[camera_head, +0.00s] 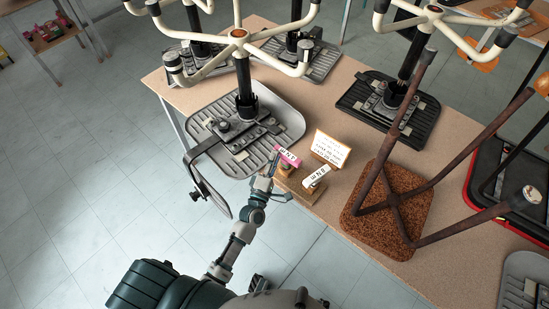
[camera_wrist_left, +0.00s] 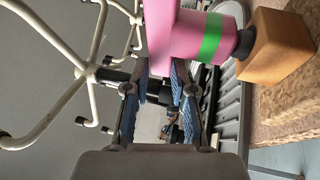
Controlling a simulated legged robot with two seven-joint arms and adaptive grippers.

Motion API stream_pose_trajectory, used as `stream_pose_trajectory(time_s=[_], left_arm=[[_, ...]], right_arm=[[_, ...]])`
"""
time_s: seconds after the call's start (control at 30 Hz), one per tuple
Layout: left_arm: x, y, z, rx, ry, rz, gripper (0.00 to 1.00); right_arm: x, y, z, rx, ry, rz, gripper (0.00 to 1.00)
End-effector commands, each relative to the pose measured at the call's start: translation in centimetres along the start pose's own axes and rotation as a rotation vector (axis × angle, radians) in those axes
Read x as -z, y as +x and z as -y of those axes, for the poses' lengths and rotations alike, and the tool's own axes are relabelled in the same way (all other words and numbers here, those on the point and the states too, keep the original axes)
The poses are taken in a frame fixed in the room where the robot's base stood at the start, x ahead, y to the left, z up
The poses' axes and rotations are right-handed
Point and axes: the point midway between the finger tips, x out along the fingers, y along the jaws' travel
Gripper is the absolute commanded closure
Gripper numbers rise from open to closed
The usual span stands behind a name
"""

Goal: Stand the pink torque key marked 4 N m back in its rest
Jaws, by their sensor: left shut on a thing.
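The pink torque key (camera_head: 288,157), marked 4 N m, stands at the table's front edge. My left gripper (camera_head: 274,178) is shut on its pink handle. In the left wrist view the pink key (camera_wrist_left: 188,36) has a green band, and its dark lower end meets or nearly meets a wooden block (camera_wrist_left: 275,48). I cannot tell whether that end is seated in the block. The wooden rest (camera_head: 298,187) also carries a white key (camera_head: 316,177) marked 8 N m, just right of the pink one. My right gripper does not show.
A grey chair seat plate (camera_head: 270,115) with a black column and cream legs lies left of the rest. A small sign (camera_head: 330,149) stands behind. A speckled brown seat (camera_head: 378,232) with rusty legs is close on the right.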

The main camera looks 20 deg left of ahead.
Motion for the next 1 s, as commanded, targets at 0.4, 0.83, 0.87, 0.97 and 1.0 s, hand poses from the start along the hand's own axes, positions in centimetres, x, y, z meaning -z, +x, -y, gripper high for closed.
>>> stream_pose_trajectory(time_s=[0.4, 0.83, 0.87, 0.97, 1.0], left_arm=[[0.2, -0.1, 0.6, 0.0, 0.004, -0.003, 0.46], [0.1, -3.0, 0.8, 0.004, 0.004, 0.0, 0.46], [0.1, -3.8, 0.8, 0.005, 0.004, 0.0, 0.46], [0.1, -6.1, 0.8, 0.006, 0.005, 0.0, 0.46], [0.1, -7.0, 0.8, 0.005, 0.005, 0.0, 0.46]], right_arm=[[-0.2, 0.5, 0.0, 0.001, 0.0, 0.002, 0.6], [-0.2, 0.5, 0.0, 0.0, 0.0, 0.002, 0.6], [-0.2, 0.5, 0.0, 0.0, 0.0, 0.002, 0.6], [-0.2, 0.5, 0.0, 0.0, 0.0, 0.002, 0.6], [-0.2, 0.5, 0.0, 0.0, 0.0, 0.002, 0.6]])
